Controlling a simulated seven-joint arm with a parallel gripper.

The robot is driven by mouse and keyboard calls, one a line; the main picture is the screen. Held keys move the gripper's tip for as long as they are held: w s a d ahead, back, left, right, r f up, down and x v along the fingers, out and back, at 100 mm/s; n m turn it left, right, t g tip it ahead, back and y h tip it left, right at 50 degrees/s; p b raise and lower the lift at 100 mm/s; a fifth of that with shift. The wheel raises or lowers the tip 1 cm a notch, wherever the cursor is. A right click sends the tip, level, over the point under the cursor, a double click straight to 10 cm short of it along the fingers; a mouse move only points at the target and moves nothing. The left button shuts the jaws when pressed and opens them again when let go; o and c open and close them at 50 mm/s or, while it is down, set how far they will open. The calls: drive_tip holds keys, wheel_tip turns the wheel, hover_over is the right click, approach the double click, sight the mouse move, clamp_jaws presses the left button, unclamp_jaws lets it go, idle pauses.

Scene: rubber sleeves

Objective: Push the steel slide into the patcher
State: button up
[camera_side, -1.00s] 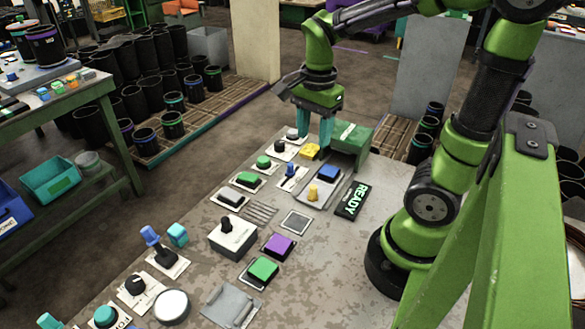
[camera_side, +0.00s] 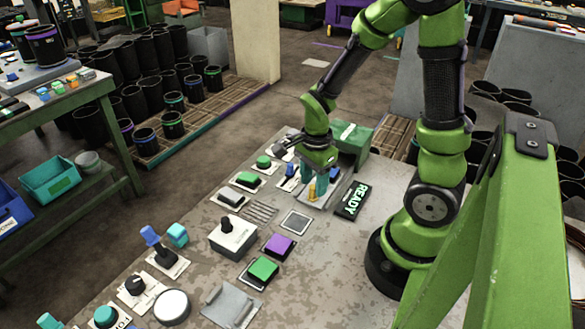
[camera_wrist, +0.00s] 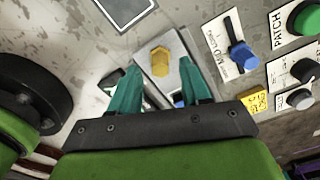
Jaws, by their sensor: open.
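The steel slide (camera_wrist: 180,45) is a flat grey metal plate with an upright yellow knob (camera_wrist: 159,61). In the side view the yellow knob (camera_side: 311,191) shows at the near end of the plate. My gripper (camera_wrist: 158,66) is open, with one teal finger on each side of the knob in the wrist view; I cannot tell whether they touch it. In the side view my gripper (camera_side: 316,186) is low over the slide and hides part of it. A blue block (camera_wrist: 181,99) shows partly between the fingers. The green box (camera_side: 353,142) behind appears to be the patcher.
A blue lever (camera_wrist: 239,52) on a white plate and a yellow block (camera_wrist: 254,101) are close by. A READY sign (camera_side: 353,200) lies right of the slide. Several buttons and switches crowd the left side of the table (camera_side: 325,255); its near right is bare.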

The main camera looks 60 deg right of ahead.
drive_tip(key=shift+f, duration=1.4)
clamp_jaws()
